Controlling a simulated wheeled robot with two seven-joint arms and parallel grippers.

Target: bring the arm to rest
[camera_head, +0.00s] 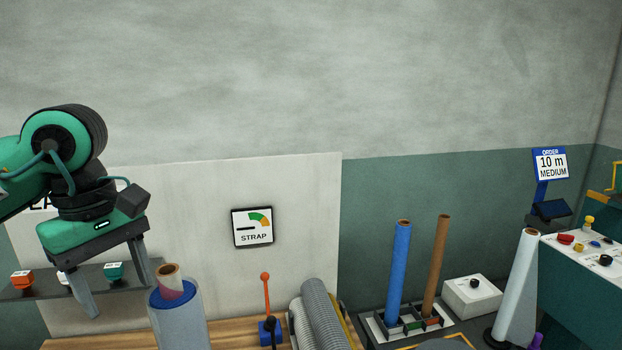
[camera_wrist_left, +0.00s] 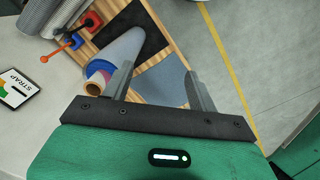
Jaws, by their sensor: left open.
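My left gripper (camera_head: 117,278) hangs at the left of the head view, fingers pointing down, apart and with nothing between them. In the left wrist view my left gripper (camera_wrist_left: 160,86) also shows its two grey fingers spread and empty. A grey roll with a blue end and a tan core (camera_head: 178,310) stands just to the right of the fingers in the head view. The same roll (camera_wrist_left: 118,55) shows in the left wrist view beside one finger, and I cannot tell whether they touch. My right gripper is not in view.
A shelf (camera_head: 50,290) with small coloured items is behind the gripper. An orange-knobbed lever (camera_head: 266,295) and grey netting rolls (camera_head: 322,315) are on the wooden bench. A blue tube (camera_head: 398,270) and a brown tube (camera_head: 436,265) stand in a rack. An order sign (camera_head: 550,164) is at right.

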